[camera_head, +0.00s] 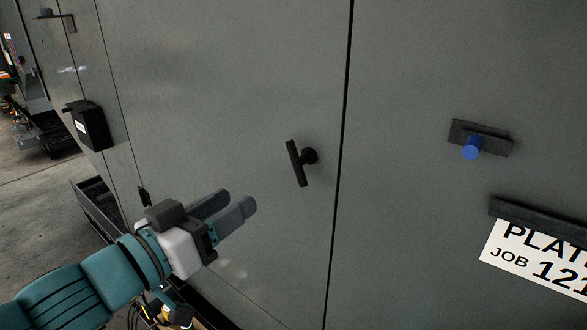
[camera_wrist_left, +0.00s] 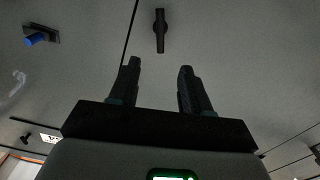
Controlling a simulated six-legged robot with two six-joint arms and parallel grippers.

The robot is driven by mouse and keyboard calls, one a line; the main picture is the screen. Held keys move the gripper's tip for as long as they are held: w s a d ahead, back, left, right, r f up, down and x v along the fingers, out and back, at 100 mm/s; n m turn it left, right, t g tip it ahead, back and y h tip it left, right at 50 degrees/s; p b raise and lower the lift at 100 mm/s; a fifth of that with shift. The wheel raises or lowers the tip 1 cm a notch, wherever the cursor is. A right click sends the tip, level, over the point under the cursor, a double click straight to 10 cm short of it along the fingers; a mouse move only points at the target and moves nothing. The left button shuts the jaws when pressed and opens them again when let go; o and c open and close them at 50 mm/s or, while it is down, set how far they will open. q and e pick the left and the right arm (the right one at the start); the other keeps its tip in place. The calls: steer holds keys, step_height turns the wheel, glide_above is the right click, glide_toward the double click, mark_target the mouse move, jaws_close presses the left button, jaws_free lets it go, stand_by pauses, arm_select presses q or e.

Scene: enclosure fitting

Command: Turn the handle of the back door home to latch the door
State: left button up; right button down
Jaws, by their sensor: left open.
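The back door (camera_head: 220,80) is a large grey panel, with a dark vertical seam along its right side. Its black T-shaped handle (camera_head: 297,163) stands near that seam, its bar close to upright with a slight tilt. My left gripper (camera_head: 236,203) is open and empty, below and to the left of the handle, apart from it. In the left wrist view the handle (camera_wrist_left: 160,31) lies beyond the two fingertips (camera_wrist_left: 160,65), with nothing between them. Whether the door is fully flush cannot be told. My right gripper is not in view.
Right of the seam are a dark plate with a blue knob (camera_head: 472,148) and a dark ledge above a white job sign (camera_head: 535,262). A black box (camera_head: 88,125) is fixed at the left. A dark tray (camera_head: 97,208) sits low at left. The panel around the handle is clear.

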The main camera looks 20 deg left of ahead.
arm_select(q)
steer(key=b, duration=0.3)
glide_toward(294, 166)
steer(key=x, duration=0.9)
steer(key=shift+w+d, duration=0.25)
steer(key=shift+w, duration=0.3)
steer(key=c, duration=0.9)
